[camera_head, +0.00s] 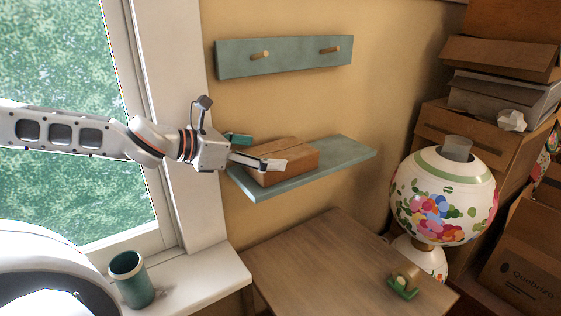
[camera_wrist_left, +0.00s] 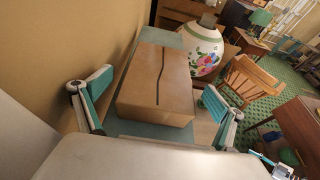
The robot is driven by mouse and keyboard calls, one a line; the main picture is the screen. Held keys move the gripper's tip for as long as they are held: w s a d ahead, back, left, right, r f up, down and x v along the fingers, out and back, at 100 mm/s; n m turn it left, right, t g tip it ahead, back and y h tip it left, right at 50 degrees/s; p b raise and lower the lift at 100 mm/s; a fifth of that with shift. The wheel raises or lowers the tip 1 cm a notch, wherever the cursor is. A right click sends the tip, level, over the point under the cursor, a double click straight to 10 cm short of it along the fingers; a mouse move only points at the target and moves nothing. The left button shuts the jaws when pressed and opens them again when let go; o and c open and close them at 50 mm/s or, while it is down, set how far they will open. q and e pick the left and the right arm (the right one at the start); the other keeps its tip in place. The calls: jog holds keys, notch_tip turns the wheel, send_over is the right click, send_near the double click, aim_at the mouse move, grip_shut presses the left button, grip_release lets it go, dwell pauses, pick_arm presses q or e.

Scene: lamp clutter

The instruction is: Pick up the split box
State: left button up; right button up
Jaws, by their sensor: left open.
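The split box (camera_head: 289,158) is a brown box lying on a teal wall shelf (camera_head: 340,160). In the left wrist view the box (camera_wrist_left: 157,85) shows a dark wavy split line along its top. My left gripper (camera_head: 262,152) is at the left end of the shelf, by the near end of the box. In the left wrist view the left gripper (camera_wrist_left: 155,108) is open, with one finger on each side of the box and gaps showing between fingers and box.
A teal peg rail (camera_head: 285,56) is on the wall above the shelf. A flowered globe lamp (camera_head: 443,195) stands to the right, beside stacked cardboard boxes (camera_head: 495,55). A wooden table (camera_head: 330,265) with a green tape dispenser (camera_head: 404,285) is below. A green cup (camera_head: 132,280) stands on the windowsill.

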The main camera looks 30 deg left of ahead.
aim_at(275, 151)
pick_arm(q)
jog(key=shift+w+d, duration=0.1)
jog(key=shift+w, duration=0.05)
pick_arm(e)
jog(key=shift+d, duration=0.1)
pick_arm(q)
jog(key=shift+w+d+f+b, duration=0.15)
jog(key=shift+w+f+b, duration=0.25)
jog(key=shift+b, duration=0.1)
jog(key=b+x, duration=0.1)
jog(key=x, duration=0.1)
jog(key=shift+w+f+b, duration=0.25)
jog(key=shift+b, duration=0.1)
jog(key=shift+w+d+b, duration=0.3)
jog(key=shift+w, duration=0.25)
jog(key=shift+w+d+r, duration=0.1)
pick_arm(e)
jog(key=shift+w+d+f, duration=0.4)
jog(key=shift+w+f, duration=0.25)
jog(key=shift+f, duration=0.05)
jog(key=shift+s, duration=0.1)
pick_arm(q)
jog(key=c, duration=1.6)
jog(key=shift+r, duration=0.1)
jog(key=shift+c, duration=0.2)
pick_arm(e)
jog(key=shift+s+a+f, duration=0.1)
jog(key=shift+s+f, duration=0.2)
jog(key=shift+f, duration=0.05)
